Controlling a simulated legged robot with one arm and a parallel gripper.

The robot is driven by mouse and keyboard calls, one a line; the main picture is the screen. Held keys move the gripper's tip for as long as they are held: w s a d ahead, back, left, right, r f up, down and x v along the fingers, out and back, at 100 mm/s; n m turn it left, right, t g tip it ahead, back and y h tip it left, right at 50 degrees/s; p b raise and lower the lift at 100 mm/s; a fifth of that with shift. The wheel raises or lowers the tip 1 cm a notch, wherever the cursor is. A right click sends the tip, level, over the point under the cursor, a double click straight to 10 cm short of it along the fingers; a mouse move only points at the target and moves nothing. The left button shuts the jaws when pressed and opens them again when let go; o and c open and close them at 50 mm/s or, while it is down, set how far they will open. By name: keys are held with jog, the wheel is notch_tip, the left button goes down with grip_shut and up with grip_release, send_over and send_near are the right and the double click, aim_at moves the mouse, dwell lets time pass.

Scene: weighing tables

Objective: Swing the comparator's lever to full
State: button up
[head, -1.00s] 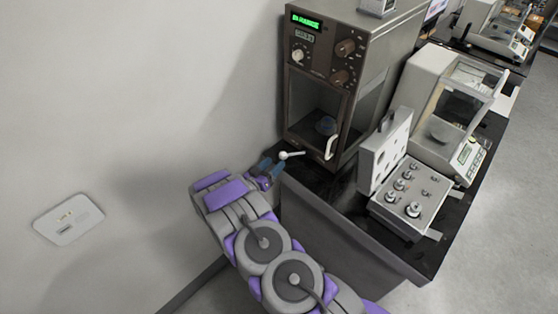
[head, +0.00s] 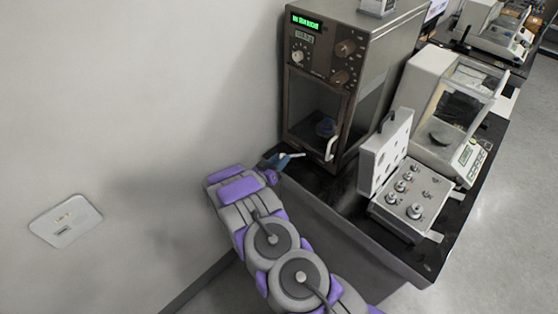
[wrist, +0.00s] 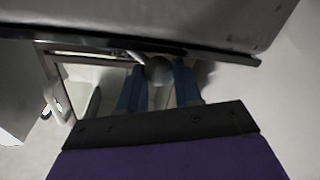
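The comparator (head: 318,95) is a tall brown-fronted cabinet with a lit green display (head: 305,22), knobs and a glass door. Its pale lever (head: 294,155) sticks out at the lower left of the front, near the table corner. My gripper (head: 283,160) reaches it from the left, its blue fingers over the lever's outer end. In the wrist view, the lever's round knob (wrist: 158,70) sits between the two blue fingertips, which appear to touch it on both sides. The knob is hidden by the fingers in the head view.
The black-topped table (head: 335,189) also bears an open case of weights (head: 412,195) and a white balance (head: 425,85). The comparator's door handle (head: 331,148) is right of the lever. A wall (head: 120,100) stands close on the left.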

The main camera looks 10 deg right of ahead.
grip_shut()
